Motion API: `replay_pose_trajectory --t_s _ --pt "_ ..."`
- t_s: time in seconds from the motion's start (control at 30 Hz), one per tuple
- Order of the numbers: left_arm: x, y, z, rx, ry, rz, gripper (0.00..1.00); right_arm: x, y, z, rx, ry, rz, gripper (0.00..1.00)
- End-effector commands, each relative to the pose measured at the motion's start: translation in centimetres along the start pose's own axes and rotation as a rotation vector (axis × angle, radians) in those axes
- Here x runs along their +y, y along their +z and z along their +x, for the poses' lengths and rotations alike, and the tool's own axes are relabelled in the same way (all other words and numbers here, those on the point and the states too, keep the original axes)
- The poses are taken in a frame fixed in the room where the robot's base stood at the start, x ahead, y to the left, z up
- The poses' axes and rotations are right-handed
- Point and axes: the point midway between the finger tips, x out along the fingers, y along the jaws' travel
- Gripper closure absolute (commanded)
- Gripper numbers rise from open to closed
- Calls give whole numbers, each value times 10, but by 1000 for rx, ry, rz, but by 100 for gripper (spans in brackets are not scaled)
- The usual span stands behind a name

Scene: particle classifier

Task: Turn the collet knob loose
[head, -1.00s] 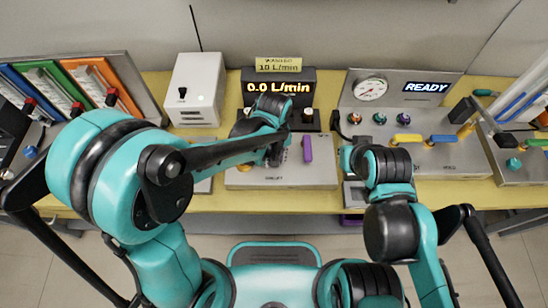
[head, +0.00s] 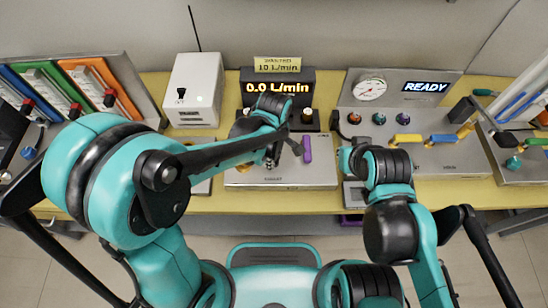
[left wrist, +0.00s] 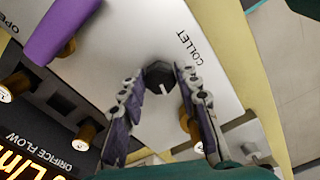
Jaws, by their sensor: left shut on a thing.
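The collet knob (left wrist: 159,75) is a small dark faceted knob with a white mark, on a pale panel beside the printed word COLLET. In the left wrist view the two fingers of my left gripper (left wrist: 157,86) stand on either side of it and are shut on it. In the head view my left gripper (head: 284,156) is over the front of the middle panel (head: 320,175), and the knob is hidden or too small to make out there. My right arm hangs over the right-hand panel; its fingers cannot be made out.
A purple lever (head: 307,150) stands close to the right of my left gripper. Behind is a display reading 0.0 L/min (head: 275,87). A white box (head: 194,90) is at left, and a panel with a gauge (head: 370,88) and READY display is at right.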

Motion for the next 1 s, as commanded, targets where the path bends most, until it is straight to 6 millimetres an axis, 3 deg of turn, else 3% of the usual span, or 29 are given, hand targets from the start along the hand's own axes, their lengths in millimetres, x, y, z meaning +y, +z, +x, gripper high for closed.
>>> replay_pose_trajectory --t_s 0.4,0.93,0.97,1.0 --pt "0 0 0 -1 0 -182 97 0 0 1 0 0 0 100" --pt "0 0 0 0 0 -206 97 0 0 1 0 0 0 100" --pt "0 0 0 0 0 -206 65 0 0 1 0 0 0 100" --pt "0 0 0 0 0 -206 55 0 0 1 0 0 0 100"
